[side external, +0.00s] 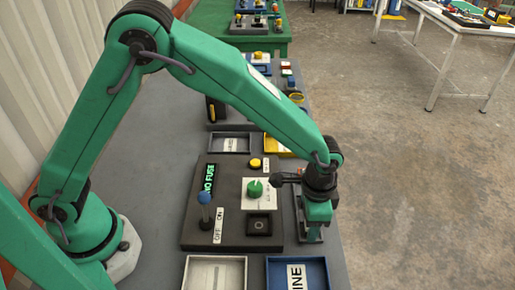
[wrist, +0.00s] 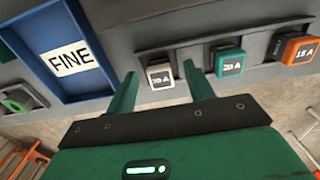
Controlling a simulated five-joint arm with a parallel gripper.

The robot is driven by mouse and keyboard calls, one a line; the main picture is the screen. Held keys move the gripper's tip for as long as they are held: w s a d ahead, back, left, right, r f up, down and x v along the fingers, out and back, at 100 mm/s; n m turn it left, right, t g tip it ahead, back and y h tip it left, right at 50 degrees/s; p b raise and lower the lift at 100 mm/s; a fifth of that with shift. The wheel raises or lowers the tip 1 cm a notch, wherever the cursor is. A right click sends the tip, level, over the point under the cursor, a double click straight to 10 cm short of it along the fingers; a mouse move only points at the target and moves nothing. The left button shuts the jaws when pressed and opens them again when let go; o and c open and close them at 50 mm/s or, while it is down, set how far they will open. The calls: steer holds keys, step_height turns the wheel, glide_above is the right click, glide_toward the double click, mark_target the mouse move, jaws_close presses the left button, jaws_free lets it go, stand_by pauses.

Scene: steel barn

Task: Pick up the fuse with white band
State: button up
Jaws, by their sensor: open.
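The fuse with white band (wrist: 160,75) sits in a dark rack (wrist: 192,53), the leftmost of three fuses in the wrist view. My gripper (wrist: 160,70) is open, with one green finger on each side of this fuse in that view. I cannot tell whether the fingers touch it or how far above it they are. In the side external view my gripper (side external: 318,215) points down at the right edge of the bench, over the rack (side external: 308,236). The white-banded fuse is hidden there behind the gripper.
A fuse with a green band (wrist: 229,62) and one with an orange band (wrist: 292,48) stand in the same rack. A blue tray marked FINE (side external: 272,276) and a white-floored tray (side external: 188,276) lie in front. A control panel (side external: 200,237) reading NO FUSE stands left of my gripper.

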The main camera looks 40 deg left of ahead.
stand_by(0.3)
steer(key=c, duration=1)
steer(key=shift+c, duration=0.2)
steer(key=shift+r, duration=0.9)
step_height(320, 180, up, 2)
steer(key=shift+r, duration=0.2)
steer(key=s+d+r, duration=0.4)
steer(key=s+r, duration=0.2)
steer(key=s, duration=0.4)
steer(key=shift+s+d+r, duration=0.2)
steer(key=shift+s+r, duration=0.2)
